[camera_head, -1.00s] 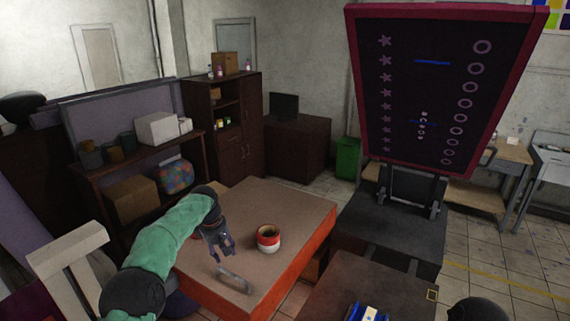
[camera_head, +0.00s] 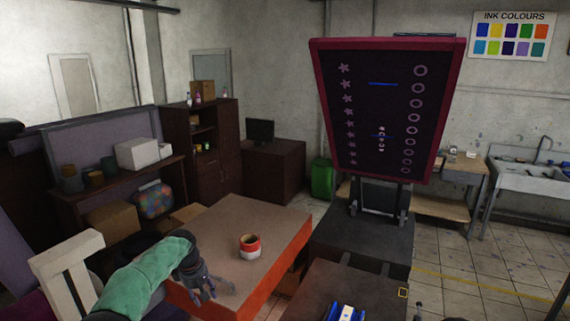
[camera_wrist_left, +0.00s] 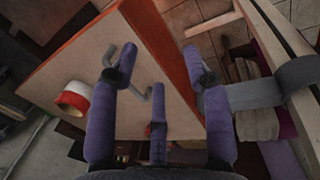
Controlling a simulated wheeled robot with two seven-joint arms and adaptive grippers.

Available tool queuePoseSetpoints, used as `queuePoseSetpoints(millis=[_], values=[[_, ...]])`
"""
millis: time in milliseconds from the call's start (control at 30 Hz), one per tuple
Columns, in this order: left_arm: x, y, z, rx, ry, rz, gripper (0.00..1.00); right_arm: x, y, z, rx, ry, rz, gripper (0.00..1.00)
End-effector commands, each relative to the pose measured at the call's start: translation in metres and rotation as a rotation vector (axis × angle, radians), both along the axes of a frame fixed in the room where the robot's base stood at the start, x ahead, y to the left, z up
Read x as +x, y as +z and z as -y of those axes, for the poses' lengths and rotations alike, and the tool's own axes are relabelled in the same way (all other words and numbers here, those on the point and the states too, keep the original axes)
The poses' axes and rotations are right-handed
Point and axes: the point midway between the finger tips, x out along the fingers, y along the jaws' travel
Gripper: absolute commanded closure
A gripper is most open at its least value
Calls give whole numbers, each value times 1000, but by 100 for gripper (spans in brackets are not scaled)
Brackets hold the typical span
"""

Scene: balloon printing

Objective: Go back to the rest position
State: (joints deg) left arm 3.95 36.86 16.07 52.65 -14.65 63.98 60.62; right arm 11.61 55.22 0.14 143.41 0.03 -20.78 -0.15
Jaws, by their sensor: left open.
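My left arm, in a green sleeve, comes in from the lower left in the head view. Its gripper (camera_head: 208,289) is over the near part of the orange-edged table (camera_head: 282,262). In the left wrist view the purple fingers of the left gripper (camera_wrist_left: 153,72) are spread apart and hold nothing. A grey bent-rod object (camera_wrist_left: 132,52) shows beyond and between the fingers, over the tabletop; I cannot tell if they touch it. My right gripper is not in view.
A red-and-white tin (camera_head: 250,246) stands on the table, also seen in the left wrist view (camera_wrist_left: 72,98). A dark screen board with a red frame (camera_head: 312,95) stands on a dark stand at right. A blue-and-white object (camera_head: 346,313) lies at the bottom.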

Motion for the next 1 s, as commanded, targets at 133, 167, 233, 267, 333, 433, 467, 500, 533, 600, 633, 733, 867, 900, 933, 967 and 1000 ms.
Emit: queuePoseSetpoints(millis=[133,167,233,267,333,433,467,500,533,600,633,733,867,900,933,967,1000], values=[[-5,-36,9,-9,-51,-3,52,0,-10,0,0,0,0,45],[-7,-44,12,-11,-64,-4,52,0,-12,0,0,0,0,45],[-10,-64,18,-17,-94,-4,52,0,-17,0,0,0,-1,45],[-12,-73,21,-19,-109,-4,52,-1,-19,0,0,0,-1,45],[-18,-97,28,-27,-146,-4,52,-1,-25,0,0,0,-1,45],[-31,-139,40,-40,-208,-5,52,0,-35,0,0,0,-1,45],[-37,-155,45,-46,-229,-4,52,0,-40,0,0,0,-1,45],[-46,-177,52,-54,-261,-4,52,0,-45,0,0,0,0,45],[-53,-195,57,-60,-286,-3,52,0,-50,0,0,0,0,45],[-73,-234,70,-75,-347,2,52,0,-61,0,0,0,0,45],[-83,-251,76,-82,-371,4,52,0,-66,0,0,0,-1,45],[-119,-303,94,-101,-450,14,52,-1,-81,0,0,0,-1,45],[-173,-362,115,-124,-546,24,52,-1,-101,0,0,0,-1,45],[-191,-378,121,-131,-572,28,52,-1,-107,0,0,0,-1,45],[-204,-389,125,-134,-592,31,52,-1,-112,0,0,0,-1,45],[-218,-400,129,-137,-612,34,52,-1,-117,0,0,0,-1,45],[-238,-413,134,-142,-637,36,52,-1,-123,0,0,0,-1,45]])
